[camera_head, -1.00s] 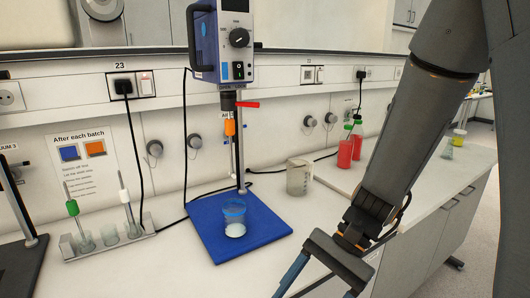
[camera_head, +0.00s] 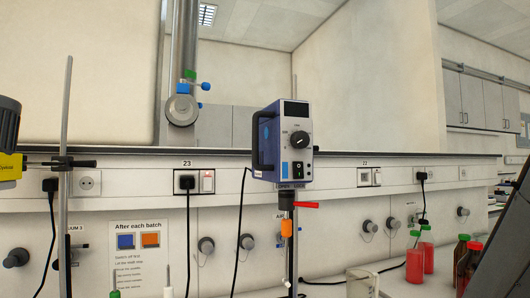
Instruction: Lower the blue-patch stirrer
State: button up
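The stirrer (camera_head: 283,145) with small blue patches on its front panel hangs on an upright rod (camera_head: 295,250) at the middle of the camera view. It is a blue-sided motor head with a grey front, a black knob and a black switch. A red lever (camera_head: 306,205) sticks out to the right just below the head. An orange piece (camera_head: 287,228) sits on the shaft beneath it. The lower shaft end, the stand's base and the blue mat are below the frame. My gripper is out of view; only a dark part of my arm shows at the right edge.
Another stirrer head (camera_head: 9,140), dark and yellow, is cut off at the left edge near a tall rod (camera_head: 65,150). A clear beaker (camera_head: 362,284) and red bottles (camera_head: 415,262) stand to the right. Brown bottles (camera_head: 462,262) stand farther right. A sign (camera_head: 140,250) hangs on the wall.

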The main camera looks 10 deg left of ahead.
aim_at(273, 155)
jog(key=z, duration=1.5)
jog(key=k, duration=1)
jog(key=u, duration=1.35)
jog(key=i, duration=0.5)
jog(key=u, duration=0.05)
